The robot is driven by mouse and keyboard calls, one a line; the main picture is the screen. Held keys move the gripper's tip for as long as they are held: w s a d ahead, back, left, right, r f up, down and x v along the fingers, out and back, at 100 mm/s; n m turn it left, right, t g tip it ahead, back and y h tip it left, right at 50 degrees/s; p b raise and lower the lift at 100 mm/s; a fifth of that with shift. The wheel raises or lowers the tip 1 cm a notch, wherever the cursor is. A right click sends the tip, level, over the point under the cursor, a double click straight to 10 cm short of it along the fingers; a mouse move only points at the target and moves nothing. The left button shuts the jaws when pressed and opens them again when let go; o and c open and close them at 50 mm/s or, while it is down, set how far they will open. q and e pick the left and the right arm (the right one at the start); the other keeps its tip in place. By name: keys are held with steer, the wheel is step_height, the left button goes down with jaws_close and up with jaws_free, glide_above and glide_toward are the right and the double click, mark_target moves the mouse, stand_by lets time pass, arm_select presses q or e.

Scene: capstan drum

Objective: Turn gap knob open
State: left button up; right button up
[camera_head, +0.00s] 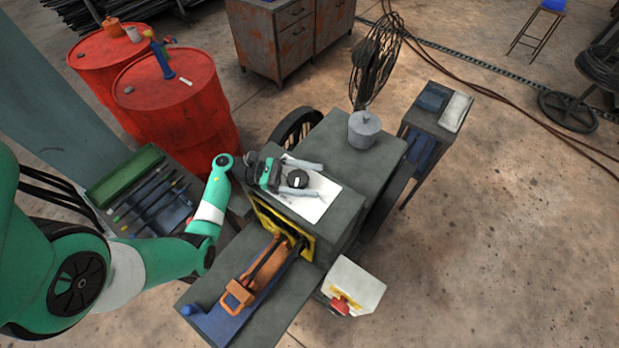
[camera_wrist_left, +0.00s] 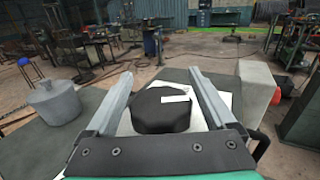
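The gap knob (camera_head: 298,179) is a black faceted knob with a white pointer mark, on a white plate (camera_head: 318,204) on top of the grey machine (camera_head: 341,152). My left gripper (camera_head: 308,179) reaches in from the left over the machine top, its two grey fingers spread on either side of the knob. In the left wrist view the knob (camera_wrist_left: 161,112) sits between the open fingers, with a visible space on each side. Its white mark (camera_wrist_left: 175,99) points to the right there. My right gripper is in neither view.
A grey lidded pot (camera_head: 364,129) stands on the machine top behind the knob. A white box with a red button (camera_head: 353,286) is at the front right. Red drums (camera_head: 177,100) and a tool tray (camera_head: 150,195) are at the left. Open floor lies to the right.

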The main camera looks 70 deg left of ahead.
arm_select(q)
steer(key=shift+o, duration=0.5)
steer(key=b+v, duration=0.3)
steer(key=v, duration=0.8)
steer(key=shift+s+f, duration=0.1)
steer(key=shift+s+a, duration=0.15)
steer(key=shift+s, duration=0.05)
